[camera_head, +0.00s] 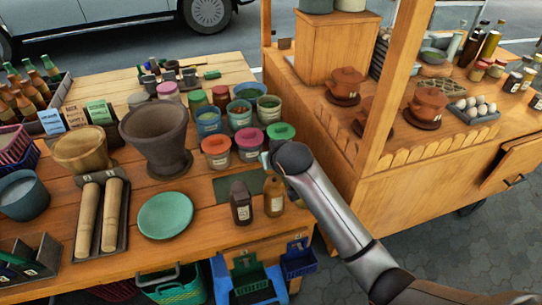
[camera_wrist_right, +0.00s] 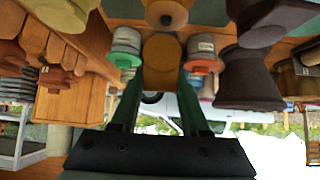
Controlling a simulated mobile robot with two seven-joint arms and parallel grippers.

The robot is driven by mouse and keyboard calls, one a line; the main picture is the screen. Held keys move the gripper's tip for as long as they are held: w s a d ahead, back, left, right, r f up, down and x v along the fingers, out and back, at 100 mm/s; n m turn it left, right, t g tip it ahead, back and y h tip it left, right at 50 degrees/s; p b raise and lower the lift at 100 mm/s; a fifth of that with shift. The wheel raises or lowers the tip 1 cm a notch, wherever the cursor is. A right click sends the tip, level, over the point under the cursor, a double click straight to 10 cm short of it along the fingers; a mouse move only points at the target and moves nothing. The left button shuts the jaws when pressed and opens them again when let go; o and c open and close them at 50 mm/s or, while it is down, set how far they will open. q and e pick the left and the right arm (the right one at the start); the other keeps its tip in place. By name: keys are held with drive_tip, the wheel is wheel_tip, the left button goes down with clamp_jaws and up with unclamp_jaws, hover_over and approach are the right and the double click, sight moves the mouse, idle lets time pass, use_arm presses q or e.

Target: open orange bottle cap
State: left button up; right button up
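The orange-brown bottle (camera_head: 274,198) stands upright near the table's front right edge in the head view. My right gripper (camera_head: 266,161) is at the top of that bottle, just beyond it in the picture; I cannot tell whether it touches the bottle. In the right wrist view, which is upside down, an orange-brown rounded shape, seemingly this bottle (camera_wrist_right: 166,12), is at the top middle. The green fingers of my right gripper (camera_wrist_right: 160,85) stand apart there. My left gripper is not in view.
A dark bottle (camera_head: 241,204) stands just left of the orange one. Lidded jars (camera_head: 249,140) crowd behind, with a mortar (camera_head: 157,135) and a green plate (camera_head: 165,215) to the left. The wooden cart (camera_head: 390,195) and its post are close on the right.

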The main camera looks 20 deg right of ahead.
drive_tip(key=shift+o, duration=0.9)
drive_tip(key=v, duration=1.2)
drive_tip(key=shift+s+r, duration=0.2)
wheel_tip(320, 180, down, 10)
drive_tip(key=s+n+y, duration=0.1)
drive_tip(key=s, duration=0.1)
drive_tip(key=s+d+f+n+y, duration=0.1)
drive_tip(key=s+f, duration=1.8)
drive_tip(key=shift+s+d, duration=0.2)
drive_tip(key=shift+s, duration=0.15)
